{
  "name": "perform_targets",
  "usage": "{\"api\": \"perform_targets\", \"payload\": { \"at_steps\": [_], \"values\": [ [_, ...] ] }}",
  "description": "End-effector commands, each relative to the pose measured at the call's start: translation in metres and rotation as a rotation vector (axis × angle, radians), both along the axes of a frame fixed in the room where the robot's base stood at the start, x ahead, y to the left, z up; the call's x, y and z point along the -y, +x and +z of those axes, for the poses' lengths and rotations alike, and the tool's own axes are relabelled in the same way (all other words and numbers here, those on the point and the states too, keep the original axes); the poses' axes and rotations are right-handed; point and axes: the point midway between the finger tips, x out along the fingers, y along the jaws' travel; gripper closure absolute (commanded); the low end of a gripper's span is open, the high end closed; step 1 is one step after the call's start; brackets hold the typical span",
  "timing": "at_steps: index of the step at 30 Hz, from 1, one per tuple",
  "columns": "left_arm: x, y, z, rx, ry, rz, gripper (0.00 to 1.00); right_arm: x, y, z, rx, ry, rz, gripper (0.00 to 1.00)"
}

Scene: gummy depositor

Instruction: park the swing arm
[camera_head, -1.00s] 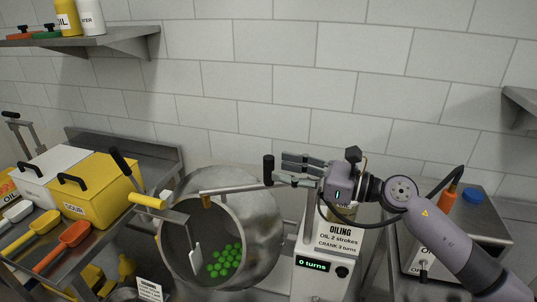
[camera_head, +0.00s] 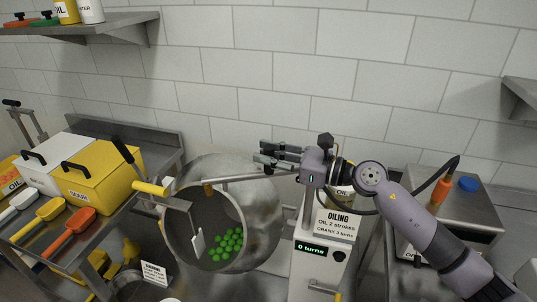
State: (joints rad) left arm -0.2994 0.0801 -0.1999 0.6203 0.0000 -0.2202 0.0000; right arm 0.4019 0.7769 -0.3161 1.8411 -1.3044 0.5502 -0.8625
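The swing arm (camera_head: 245,181) is a thin metal bar that runs from the post above the white machine to the mouth of the drum (camera_head: 262,232). A brass-coloured nozzle (camera_head: 208,189) sits at its left end, over the drum's opening. My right gripper (camera_head: 264,152) points left, just above the bar. Its two fingers are apart, one above the other. The upright black knob of the swing arm is mostly hidden at the fingertips, and I cannot tell whether they touch it. My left gripper is not in view.
Green gummies (camera_head: 229,243) lie in the drum. The white machine (camera_head: 320,272) shows "0 turns" below an oiling sign (camera_head: 338,222). A yellow-handled lever (camera_head: 150,188) stands left of the drum opening. Bins and scoops fill the left table. A steel unit (camera_head: 470,212) stands at right.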

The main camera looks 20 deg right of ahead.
Motion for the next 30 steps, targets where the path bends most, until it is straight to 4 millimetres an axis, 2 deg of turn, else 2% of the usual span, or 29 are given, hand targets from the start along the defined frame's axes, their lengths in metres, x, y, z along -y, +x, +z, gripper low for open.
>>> {"api": "perform_targets", "payload": {
  "at_steps": [9, 25, 30],
  "values": [
    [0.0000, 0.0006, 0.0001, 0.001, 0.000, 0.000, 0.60, 0.0002, -0.0001, -0.0001, 0.000, 0.000, 0.000, 1.00],
    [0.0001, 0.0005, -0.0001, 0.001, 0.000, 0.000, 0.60, 0.0005, 0.0003, -0.0002, 0.000, 0.000, -0.001, 1.00],
    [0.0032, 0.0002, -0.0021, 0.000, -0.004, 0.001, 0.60, 0.0048, 0.0067, -0.0006, 0.000, 0.000, -0.016, 1.00]
  ]
}}
